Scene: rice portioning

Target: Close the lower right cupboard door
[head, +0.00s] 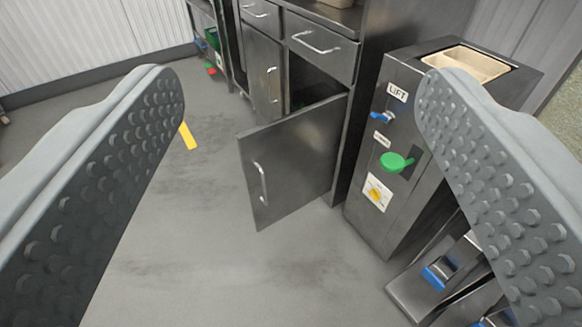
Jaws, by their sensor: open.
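The lower right cupboard door (290,168) is a dark steel panel, standing swung out from the cupboard over the floor. Its upright bar handle (261,182) is near its free left edge. Part of the dark cupboard inside shows above the door's top edge. My gripper (300,105) is open, with its two grey studded fingers far apart at the left and right of the picture. The door shows between the fingers, farther off, and nothing is held. The right finger hides part of the steel unit.
A steel dispenser (372,150) with a LIFT label, a green knob and a bin on top stands right of the door. Closed drawers (320,45) and a left cupboard door (262,70) adjoin the opening. Grey floor (190,240) in front is clear. Steel units with blue parts (440,272) sit lower right.

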